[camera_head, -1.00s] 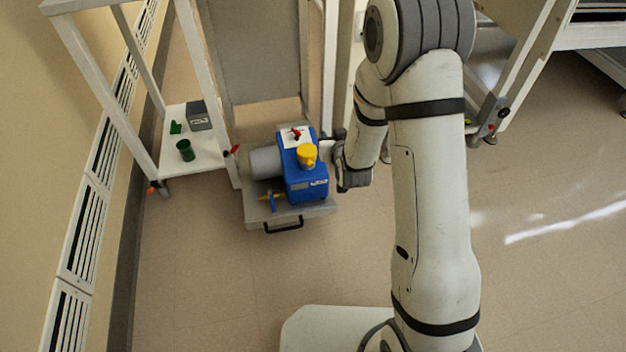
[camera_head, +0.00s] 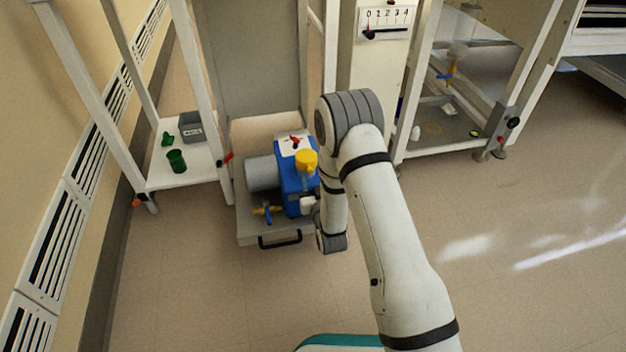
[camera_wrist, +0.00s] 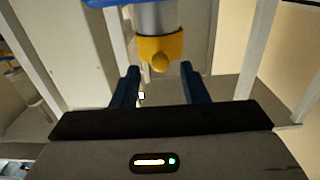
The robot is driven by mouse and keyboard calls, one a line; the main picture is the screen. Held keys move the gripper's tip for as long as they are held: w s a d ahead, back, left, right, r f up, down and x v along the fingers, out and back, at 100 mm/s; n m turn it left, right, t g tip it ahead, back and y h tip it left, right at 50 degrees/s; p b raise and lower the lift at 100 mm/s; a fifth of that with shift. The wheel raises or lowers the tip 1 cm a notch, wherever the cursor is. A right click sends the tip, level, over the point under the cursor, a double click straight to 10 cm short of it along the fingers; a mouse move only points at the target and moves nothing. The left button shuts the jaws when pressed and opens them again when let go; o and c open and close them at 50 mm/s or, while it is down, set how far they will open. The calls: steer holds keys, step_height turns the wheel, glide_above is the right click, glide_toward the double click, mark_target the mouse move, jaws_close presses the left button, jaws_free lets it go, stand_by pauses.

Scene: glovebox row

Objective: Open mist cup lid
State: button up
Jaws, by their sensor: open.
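The yellow lid (camera_head: 306,158) sits on the grey mist cup (camera_head: 308,179) of the blue pump (camera_head: 292,190). In the wrist view the yellow lid (camera_wrist: 176,46) shows at the upper middle, appearing below the grey cup (camera_wrist: 155,18), with a rounded knob towards me. The lid looks closed on the cup. My gripper (camera_wrist: 160,68) is open, its two dark blue fingers either side of the lid's knob in the picture and apart from it. Whether the fingertips reach the lid's depth I cannot tell. In the head view my arm hides the gripper and the pump's right side.
The pump stands on a low tray (camera_head: 250,238) with a black handle. A white shelf frame (camera_head: 190,172) at left holds a green cup (camera_head: 176,161) and a grey box (camera_head: 191,127). A white panel with a 0–4 scale (camera_head: 387,20) stands behind. Floor at right is clear.

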steer(key=shift+x, duration=0.95)
steer(key=shift+c, duration=0.3)
jaws_close()
